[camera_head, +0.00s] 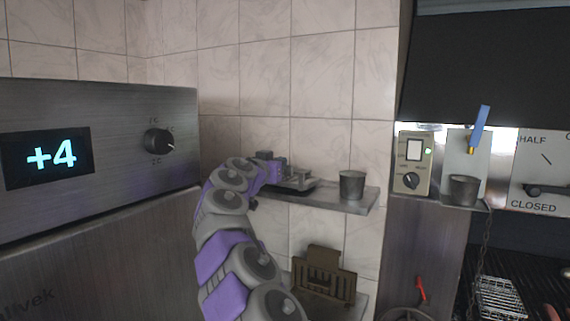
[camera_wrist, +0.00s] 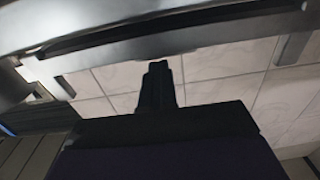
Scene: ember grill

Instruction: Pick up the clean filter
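My purple and grey arm reaches up to a metal wall shelf (camera_head: 345,207) in the head view. My gripper (camera_head: 298,181) is at the shelf's left part, low over its surface. Grey shapes there overlap with it, and I cannot tell whether one is a filter. A brown slotted plate (camera_head: 325,276) stands upright on a lower ledge; I cannot tell whether it is a filter or whether it is clean. In the wrist view a dark finger of my gripper (camera_wrist: 157,88) points toward a metal edge (camera_wrist: 190,40). Its opening is not clear.
A metal cup (camera_head: 352,185) stands on the shelf's right part. A second cup (camera_head: 463,190) with a blue-handled tool (camera_head: 479,128) above it is further right. A control box (camera_head: 412,163) with a knob hangs nearby. A steel cabinet (camera_head: 95,160) showing +4 fills the left.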

